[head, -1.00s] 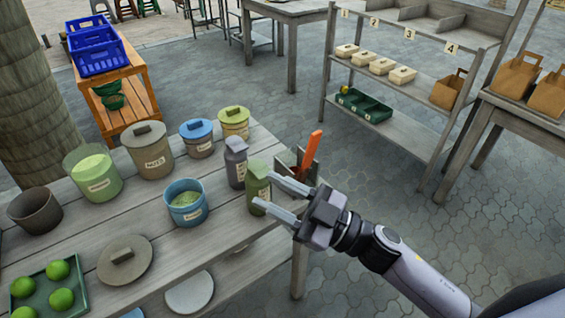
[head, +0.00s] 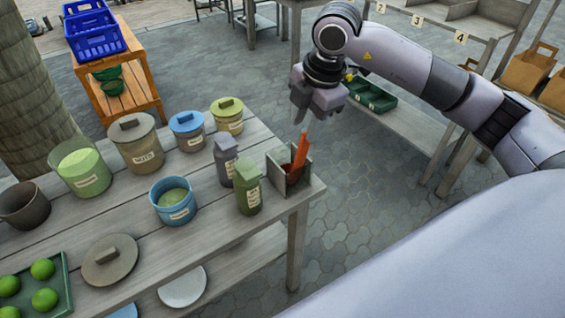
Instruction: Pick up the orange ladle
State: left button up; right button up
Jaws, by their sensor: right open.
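The orange ladle (head: 301,151) stands tilted in a grey box-like holder (head: 277,177) at the right corner of the wooden table. Its handle sticks up above the holder, and its lower end is hidden inside. My right gripper (head: 312,116) points down just above the top of the handle in the picture. It is open and empty. I cannot tell whether a finger touches the handle. My left gripper is not in view.
Several lidded jars and a blue open pot (head: 173,201) stand further left. A shelf with a green crate (head: 370,95) is behind my arm. The floor right of the table is clear.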

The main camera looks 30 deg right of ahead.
aim_at(305, 151)
jog(key=shift+w+d+r+h, duration=0.2)
jog(key=shift+d+h, duration=0.1)
jog(key=shift+d, duration=0.15)
jog(key=shift+f+m, duration=0.3)
jog(key=x, duration=0.1)
jog(key=p+x, duration=0.1)
jog(key=x, duration=0.3)
jog(key=shift+s+f, duration=0.3)
jog(key=shift+w+f, duration=0.15)
jog(key=shift+f, duration=0.3)
grip_shut()
